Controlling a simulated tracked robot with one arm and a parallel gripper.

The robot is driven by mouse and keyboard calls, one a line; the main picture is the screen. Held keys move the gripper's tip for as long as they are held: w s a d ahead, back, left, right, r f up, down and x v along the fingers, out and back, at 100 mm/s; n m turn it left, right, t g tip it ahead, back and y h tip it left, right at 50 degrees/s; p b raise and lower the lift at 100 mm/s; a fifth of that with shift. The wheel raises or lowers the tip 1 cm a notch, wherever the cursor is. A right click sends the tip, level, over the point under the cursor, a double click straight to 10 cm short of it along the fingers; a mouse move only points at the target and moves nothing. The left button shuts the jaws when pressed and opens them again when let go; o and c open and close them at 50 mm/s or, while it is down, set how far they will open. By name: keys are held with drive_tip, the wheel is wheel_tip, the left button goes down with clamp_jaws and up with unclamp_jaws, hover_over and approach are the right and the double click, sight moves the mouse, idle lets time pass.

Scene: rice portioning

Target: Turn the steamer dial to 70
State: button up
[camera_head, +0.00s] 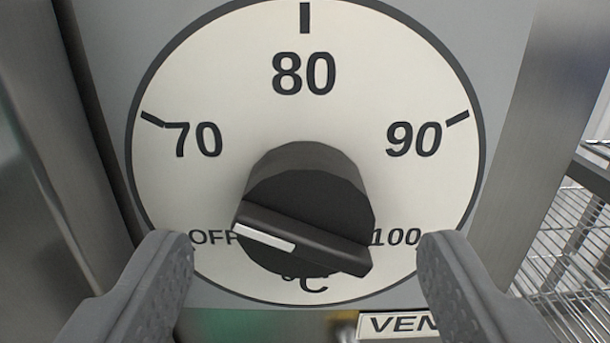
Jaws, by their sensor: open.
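The steamer dial is a round cream face (250,60) with a dark rim, marked OFF, 70, 80, 90, 100 and °C. Its black knob (305,200) stands out from the middle. A white pointer line (263,236) on the knob's grip bar lies toward the lower left, at the OFF label. The 70 mark is at the upper left of the face. My gripper (304,262) is open, with one grey finger at the lower left and one at the lower right. The knob lies between and above the fingertips, and neither finger appears to touch it.
A grey metal panel (490,40) carries the dial. A label reading "VEN" (395,324), partly hidden by my right finger, sits below the dial. A wire rack (572,235) is at the right. A blurred green patch (245,325) shows at the bottom.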

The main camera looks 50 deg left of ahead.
sight(305, 220)
drive_tip(key=shift+x, duration=1.4)
drive_tip(key=c, duration=1)
drive_tip(key=shift+w+r+m, duration=0.1)
drive_tip(key=shift+m, duration=0.3)
drive_tip(key=o, duration=1)
